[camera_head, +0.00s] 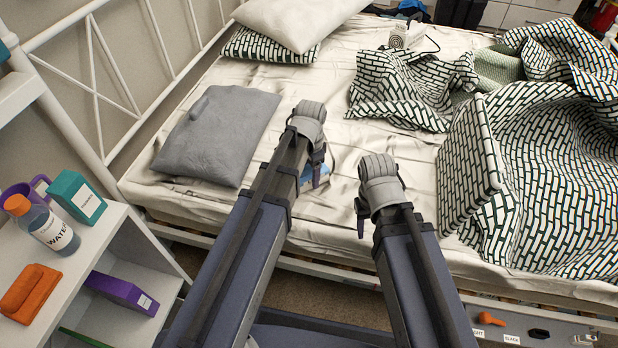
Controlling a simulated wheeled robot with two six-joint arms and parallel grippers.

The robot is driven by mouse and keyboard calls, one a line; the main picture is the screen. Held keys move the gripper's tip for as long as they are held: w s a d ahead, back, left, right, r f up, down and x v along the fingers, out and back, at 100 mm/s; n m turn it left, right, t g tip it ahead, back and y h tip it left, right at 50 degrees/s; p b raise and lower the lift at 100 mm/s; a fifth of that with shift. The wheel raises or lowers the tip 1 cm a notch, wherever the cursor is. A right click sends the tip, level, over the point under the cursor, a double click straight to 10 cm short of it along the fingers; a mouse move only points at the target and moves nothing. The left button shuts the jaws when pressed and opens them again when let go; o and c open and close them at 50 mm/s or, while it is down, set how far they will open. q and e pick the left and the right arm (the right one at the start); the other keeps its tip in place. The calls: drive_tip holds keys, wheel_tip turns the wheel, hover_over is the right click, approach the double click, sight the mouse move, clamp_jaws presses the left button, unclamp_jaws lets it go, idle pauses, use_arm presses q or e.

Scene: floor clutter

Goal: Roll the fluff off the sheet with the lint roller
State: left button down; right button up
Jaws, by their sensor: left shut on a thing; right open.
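The off-white sheet (330,85) covers the bed and is wrinkled. My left gripper (319,158) is over the sheet near the bed's front edge, to the right of the grey pillow. It is shut on a small blue and white thing (318,178), probably the lint roller, mostly hidden behind my arm. I cannot tell whether that thing touches the sheet. My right gripper (361,216) is open and empty, over the sheet's front part. I cannot make out any fluff on the sheet; my arms hide part of it.
A grey pillow (217,140) lies at the left of the bed, with more pillows (295,18) behind. A patterned blanket (555,150) is bunched at the right. A white shelf unit (110,245) with a bottle (50,228) and boxes stands front left. The sheet's middle is mostly clear.

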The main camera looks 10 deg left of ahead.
use_arm(q)
drive_tip(key=shift+s+d+f, duration=0.1)
drive_tip(key=shift+s+d, duration=0.05)
drive_tip(key=shift+d, duration=0.55)
drive_tip(key=shift+s+a, duration=0.1)
drive_tip(key=shift+s, duration=1.8)
drive_tip(key=shift+s, duration=0.1)
drive_tip(key=shift+s, duration=1.9)
drive_tip(key=shift+d, duration=0.6)
drive_tip(key=shift+w, duration=2.05)
